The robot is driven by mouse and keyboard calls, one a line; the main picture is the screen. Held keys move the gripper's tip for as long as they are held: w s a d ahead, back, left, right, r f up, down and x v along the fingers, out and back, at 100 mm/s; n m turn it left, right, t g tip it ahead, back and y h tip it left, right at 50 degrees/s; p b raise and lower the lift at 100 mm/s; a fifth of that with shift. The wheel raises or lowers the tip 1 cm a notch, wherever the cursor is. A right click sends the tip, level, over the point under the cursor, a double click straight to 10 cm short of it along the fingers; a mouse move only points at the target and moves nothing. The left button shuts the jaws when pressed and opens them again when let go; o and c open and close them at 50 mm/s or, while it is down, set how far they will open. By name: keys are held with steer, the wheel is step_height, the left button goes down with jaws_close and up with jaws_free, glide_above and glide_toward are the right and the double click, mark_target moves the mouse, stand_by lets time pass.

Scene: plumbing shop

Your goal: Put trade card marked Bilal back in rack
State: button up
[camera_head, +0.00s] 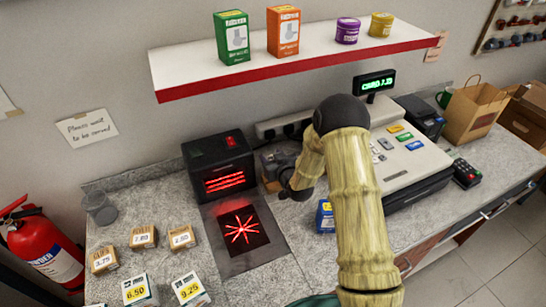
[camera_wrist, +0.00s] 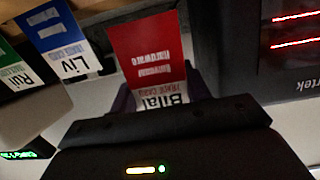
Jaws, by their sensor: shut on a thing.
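The red trade card marked Bilal (camera_wrist: 150,50) is between the jaws of my gripper (camera_wrist: 155,92) in the wrist view. Its white name strip is nearest the gripper, and its lower end is hidden by the jaws. A blue card marked Liv (camera_wrist: 58,30) and a green card marked Rui (camera_wrist: 14,68) stand at the left, apart from the red card. A brown edge at the upper left may be part of the rack; I cannot tell. In the head view my gripper (camera_head: 284,168) is beside the black scanner, and my arm hides much of the area around it.
The black scanner (camera_head: 219,166) with red lines stands close left of my gripper; it also shows in the wrist view (camera_wrist: 290,85). The till (camera_head: 410,160) is at the right. A shelf (camera_head: 290,62) hangs above. Several small priced boxes are at the front left.

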steer(key=shift+f+b, duration=1.55)
steer(key=shift+f, duration=0.65)
steer(key=o, duration=1)
steer(key=shift+s, duration=0.1)
steer(key=shift+s+d+r+b, duration=0.15)
steer(key=shift+s+d+b, duration=0.2)
steer(key=shift+s, duration=0.25)
steer(key=b+v, duration=0.1)
steer(key=v, duration=1.5)
steer(key=shift+a, duration=0.1)
